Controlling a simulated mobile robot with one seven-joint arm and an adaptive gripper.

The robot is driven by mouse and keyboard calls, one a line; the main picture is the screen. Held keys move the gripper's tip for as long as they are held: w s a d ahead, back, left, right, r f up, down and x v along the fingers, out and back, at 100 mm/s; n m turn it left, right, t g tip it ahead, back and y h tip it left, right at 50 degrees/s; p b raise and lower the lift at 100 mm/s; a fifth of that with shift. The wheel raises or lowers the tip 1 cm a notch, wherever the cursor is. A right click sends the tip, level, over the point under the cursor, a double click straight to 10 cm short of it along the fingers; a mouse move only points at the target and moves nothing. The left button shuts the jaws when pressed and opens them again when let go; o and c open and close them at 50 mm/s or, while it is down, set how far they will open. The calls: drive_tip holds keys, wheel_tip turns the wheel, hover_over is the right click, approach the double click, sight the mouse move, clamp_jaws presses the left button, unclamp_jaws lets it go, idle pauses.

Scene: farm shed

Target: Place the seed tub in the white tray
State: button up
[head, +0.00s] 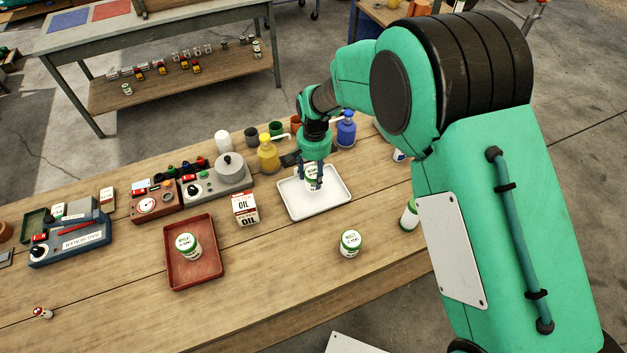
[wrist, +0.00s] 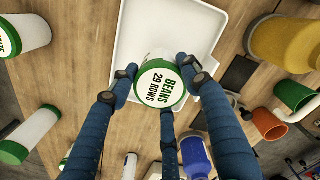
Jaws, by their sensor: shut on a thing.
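The seed tub (head: 311,184) is white with a green rim, and its lid reads "BEANS 29 ROWS" in the wrist view (wrist: 158,88). My gripper (head: 313,176) is shut on it, with blue fingers around its sides. The tub is upright or nearly so, within the outline of the white tray (head: 335,202) in the head view. The tray also shows behind the tub in the wrist view (wrist: 168,30). Whether the tub's base touches the tray floor is hidden. No other thing shows in the tray.
Similar tubs stand in the red tray (head: 183,277), on the bare wood in front (head: 350,244) and near the right edge (head: 408,215). An oil carton (head: 246,209) is left of the white tray. A yellow bottle (head: 268,156) and blue bottle (head: 346,132) stand behind.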

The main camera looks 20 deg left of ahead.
drive_tip(key=shift+f, duration=1.7)
drive_tip(key=shift+f+b, duration=0.15)
drive_tip(key=shift+b, duration=0.15)
drive_tip(key=o, duration=1.2)
drive_tip(key=shift+o, duration=0.2)
wheel_tip(320, 180, up, 12)
drive_tip(key=shift+w+r+p, duration=0.1)
drive_tip(key=shift+r+p, duration=0.05)
drive_tip(key=shift+p, duration=0.6)
